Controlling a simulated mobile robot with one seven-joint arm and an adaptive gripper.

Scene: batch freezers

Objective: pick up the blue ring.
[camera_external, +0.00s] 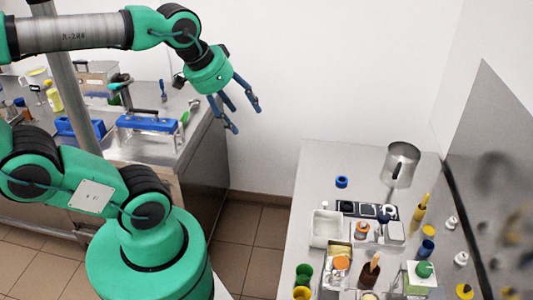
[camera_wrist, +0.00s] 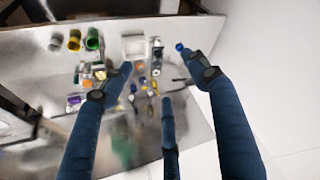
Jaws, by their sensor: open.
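The blue ring (camera_external: 342,182) is small and lies on the steel table, left of a metal jug and behind the row of dark and white containers. In the wrist view the blue ring (camera_wrist: 180,47) shows small, just above the tip of the right-hand finger. My gripper (camera_external: 246,117) is high in the air, left of the table and well apart from the ring. In the wrist view my gripper (camera_wrist: 160,72) has its blue fingers spread with nothing between them.
A metal jug (camera_external: 402,164), a white bin (camera_external: 327,229), a green cup (camera_external: 304,273), a yellow-handled tool (camera_external: 421,207) and several jars crowd the table. The table's back left around the ring is clear. A blue-handled case (camera_external: 148,124) stands on another counter.

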